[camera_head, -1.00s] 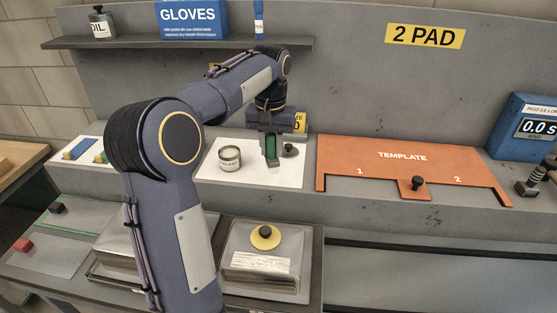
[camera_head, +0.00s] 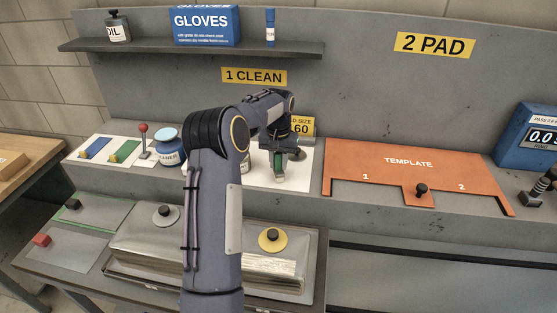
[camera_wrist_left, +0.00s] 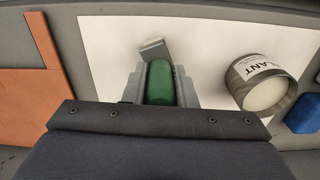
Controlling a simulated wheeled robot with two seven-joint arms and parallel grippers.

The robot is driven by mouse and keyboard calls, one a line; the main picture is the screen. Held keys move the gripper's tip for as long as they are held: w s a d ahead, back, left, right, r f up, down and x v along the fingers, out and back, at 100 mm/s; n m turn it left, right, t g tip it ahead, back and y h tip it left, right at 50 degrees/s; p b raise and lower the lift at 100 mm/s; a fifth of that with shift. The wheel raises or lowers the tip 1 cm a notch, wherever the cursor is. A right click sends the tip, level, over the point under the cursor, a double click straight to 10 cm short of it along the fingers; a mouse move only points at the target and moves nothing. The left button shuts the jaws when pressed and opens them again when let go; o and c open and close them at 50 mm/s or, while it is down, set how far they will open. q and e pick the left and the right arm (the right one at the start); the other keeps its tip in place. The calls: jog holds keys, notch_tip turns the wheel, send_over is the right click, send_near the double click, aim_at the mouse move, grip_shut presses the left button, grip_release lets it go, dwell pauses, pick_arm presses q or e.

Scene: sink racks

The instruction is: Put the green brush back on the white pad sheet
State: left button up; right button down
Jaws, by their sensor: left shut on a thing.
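The green brush (camera_wrist_left: 160,82) is between the fingers of my left gripper (camera_head: 279,157), which is shut on its handle. In the head view, the brush end (camera_head: 279,178) is over the white pad sheet (camera_head: 308,178). I cannot tell whether it touches the sheet. The sheet also shows in the left wrist view (camera_wrist_left: 115,60). My arm hides the sheet's left part in the head view. My right gripper is not in view.
A sealant can (camera_wrist_left: 268,83) stands on the sheet beside the gripper. A dark-knobbed object (camera_head: 297,153) is just behind it. The orange template (camera_head: 400,175) lies to the right.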

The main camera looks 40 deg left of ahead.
pick_arm(q)
jog(key=o, duration=1)
jog(key=shift+f, duration=0.15)
